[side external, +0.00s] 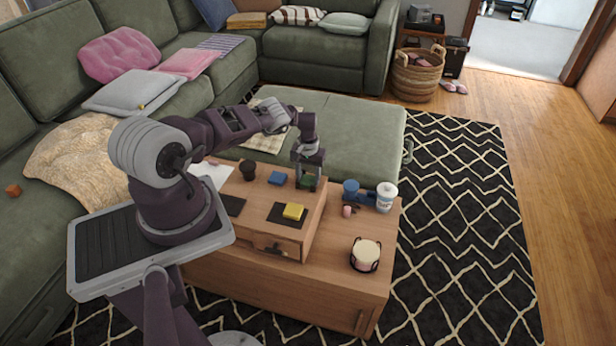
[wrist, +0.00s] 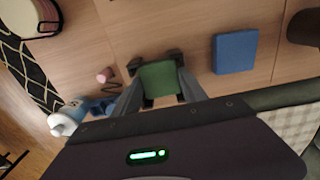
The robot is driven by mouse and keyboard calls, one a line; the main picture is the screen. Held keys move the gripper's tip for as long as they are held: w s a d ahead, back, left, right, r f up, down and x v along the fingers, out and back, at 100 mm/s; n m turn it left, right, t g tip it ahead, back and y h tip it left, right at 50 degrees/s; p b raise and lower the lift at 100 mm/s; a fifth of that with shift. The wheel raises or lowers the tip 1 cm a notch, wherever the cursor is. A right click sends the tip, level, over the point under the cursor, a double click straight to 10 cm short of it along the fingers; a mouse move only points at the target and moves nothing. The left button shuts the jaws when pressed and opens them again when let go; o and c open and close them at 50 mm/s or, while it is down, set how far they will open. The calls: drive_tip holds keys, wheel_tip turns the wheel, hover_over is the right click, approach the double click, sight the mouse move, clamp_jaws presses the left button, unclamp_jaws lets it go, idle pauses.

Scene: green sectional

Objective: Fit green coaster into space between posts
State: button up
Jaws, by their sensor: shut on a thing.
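The green coaster (side external: 308,181) is a small square piece at the right part of the raised wooden box top. It shows in the wrist view (wrist: 158,82) between the two fingers. My gripper (side external: 307,184) points down and is shut on the coaster, with a finger at either side. I cannot tell whether the coaster touches the wood below. A round, pale-topped holder with dark posts around its edge (side external: 366,254) stands on the lower table top, in front and to the right of my gripper. It is partly visible in the wrist view (wrist: 38,14) at the top left.
A blue square (side external: 277,178) and a dark cup (side external: 248,170) are left of my gripper. A yellow block (side external: 293,211) lies on a dark mat in front.

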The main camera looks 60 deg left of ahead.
drive_tip(key=o, duration=1.4)
drive_tip(key=shift+a+r, duration=0.25)
drive_tip(key=shift+r, duration=0.4)
drive_tip(key=shift+d+r, duration=0.25)
drive_tip(key=shift+r, duration=3.1)
